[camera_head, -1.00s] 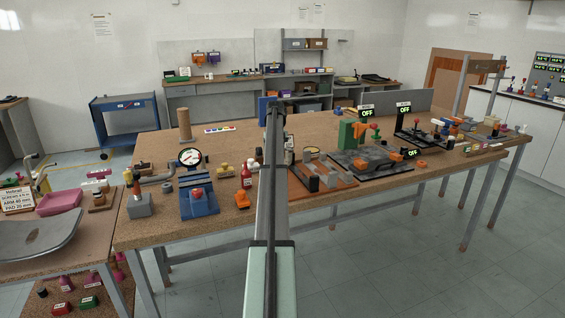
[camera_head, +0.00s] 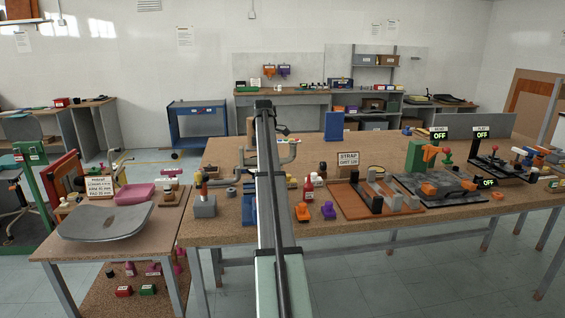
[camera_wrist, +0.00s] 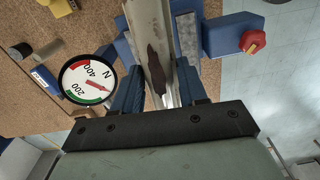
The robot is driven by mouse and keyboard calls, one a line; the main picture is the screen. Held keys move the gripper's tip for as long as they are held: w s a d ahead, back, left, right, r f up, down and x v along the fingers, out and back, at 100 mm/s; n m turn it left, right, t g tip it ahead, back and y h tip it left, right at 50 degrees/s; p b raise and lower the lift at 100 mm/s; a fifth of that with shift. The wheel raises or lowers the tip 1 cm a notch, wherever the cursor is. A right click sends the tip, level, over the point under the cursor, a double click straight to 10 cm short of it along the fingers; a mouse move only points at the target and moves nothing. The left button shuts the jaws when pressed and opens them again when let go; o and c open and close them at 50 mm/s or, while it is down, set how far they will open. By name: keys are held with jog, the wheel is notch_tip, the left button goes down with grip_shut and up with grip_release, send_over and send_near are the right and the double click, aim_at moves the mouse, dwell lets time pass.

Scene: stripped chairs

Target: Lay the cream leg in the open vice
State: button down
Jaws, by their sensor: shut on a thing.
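In the wrist view my gripper (camera_wrist: 157,98) is shut on the cream leg (camera_wrist: 150,22), a long pale bar with a dark brown patch. The leg runs away from me between the two blue fingers, and its far end is out of view. The blue vice (camera_wrist: 228,35) is just right of the leg, with a grey jaw plate (camera_wrist: 187,35) and a red knob (camera_wrist: 253,41). I cannot tell whether the leg touches the vice. In the head view the vice (camera_head: 248,207) is partly hidden behind my arm, which also hides my gripper and the leg.
A round dial gauge (camera_wrist: 88,80) stands close left of my gripper. Orange (camera_head: 302,211) and purple (camera_head: 328,210) pieces lie right of the vice, and a grey block (camera_head: 205,206) stands left. A strap sign (camera_head: 348,160) stands behind a brown board with grey bars.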

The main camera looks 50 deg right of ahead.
jog(key=shift+w+a+r+n, duration=0.25)
jog(key=shift+w+a+n, duration=0.15)
jog(key=shift+a, duration=0.35)
jog(key=shift+f, duration=0.15)
jog(key=shift+f, duration=3.8)
jog(key=shift+f, duration=0.3)
jog(key=c, duration=0.5)
grip_release()
notch_tip(320, 180, up, 14)
jog(key=shift+f, duration=0.1)
